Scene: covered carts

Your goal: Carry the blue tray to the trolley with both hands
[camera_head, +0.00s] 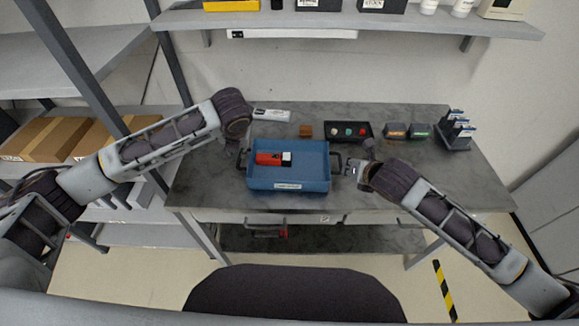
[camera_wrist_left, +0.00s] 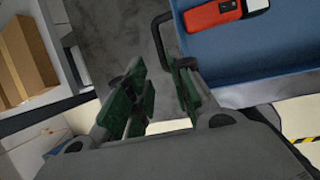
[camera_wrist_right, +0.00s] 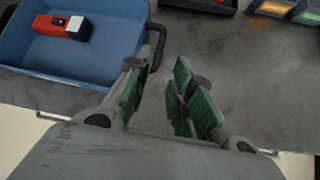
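The blue tray (camera_head: 290,184) sits on the grey workbench, with a dark handle on each side. A red-and-white device (camera_head: 270,159) lies inside it. My left gripper (camera_head: 240,150) is at the tray's left side, largely hidden by its wrist in the head view. In the left wrist view its green-padded fingers (camera_wrist_left: 162,95) are apart and empty, close to the left handle (camera_wrist_left: 163,38). My right gripper (camera_head: 360,170) is beside the right handle. In the right wrist view its fingers (camera_wrist_right: 158,85) are apart, with the handle (camera_wrist_right: 156,45) near the left finger. No trolley is identifiable.
Behind the tray are a small brown block (camera_head: 305,131) and a black tray (camera_head: 348,131) of small items. Small boxes (camera_head: 396,131) and a dark rack (camera_head: 456,133) stand at right. A shelf (camera_head: 350,22) hangs above; shelving with cartons (camera_head: 45,138) is at left.

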